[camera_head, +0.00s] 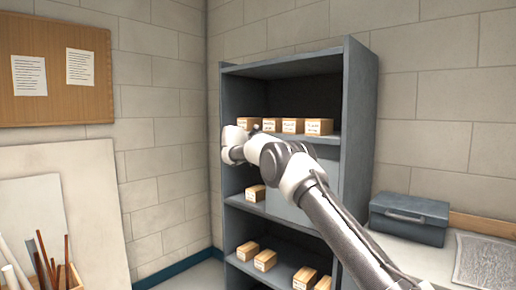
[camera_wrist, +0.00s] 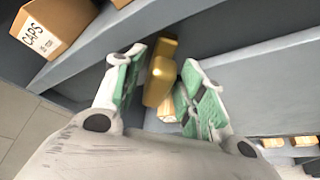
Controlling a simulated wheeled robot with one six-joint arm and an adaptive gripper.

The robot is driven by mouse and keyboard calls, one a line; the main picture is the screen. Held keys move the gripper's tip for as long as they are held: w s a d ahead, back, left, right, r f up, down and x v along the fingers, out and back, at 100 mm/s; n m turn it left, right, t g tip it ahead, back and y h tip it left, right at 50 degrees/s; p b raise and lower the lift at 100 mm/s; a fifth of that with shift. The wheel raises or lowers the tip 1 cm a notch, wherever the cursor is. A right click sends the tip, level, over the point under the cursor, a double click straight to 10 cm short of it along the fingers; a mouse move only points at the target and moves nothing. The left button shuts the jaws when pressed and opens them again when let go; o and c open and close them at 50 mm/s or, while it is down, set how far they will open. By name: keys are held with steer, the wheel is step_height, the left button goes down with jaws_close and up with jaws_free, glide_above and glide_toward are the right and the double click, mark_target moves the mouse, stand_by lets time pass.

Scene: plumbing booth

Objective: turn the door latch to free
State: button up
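The door latch (camera_wrist: 160,80) is a gold-coloured, blocky handle in the wrist view. It lies between the two fingers of my gripper (camera_wrist: 163,66). The fingers have green pads and stand apart, one on each side of the latch. I see no clear grip on it; whether either pad touches it is hard to tell. The grey door panel (camera_wrist: 255,85) spreads to the right of the latch. In the head view the door (camera_head: 316,184) is partly behind my arm, on the middle of the shelf unit. The latch and my fingers are hidden there.
The grey shelf unit (camera_head: 360,125) holds several labelled wooden boxes. A box marked CAPS (camera_wrist: 52,28) sits close to my left finger in the wrist view. A grey toolbox (camera_head: 409,218) rests on a bench at the right. Boards (camera_head: 85,200) lean at the left.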

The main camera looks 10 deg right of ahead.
steer(key=v, duration=0.8)
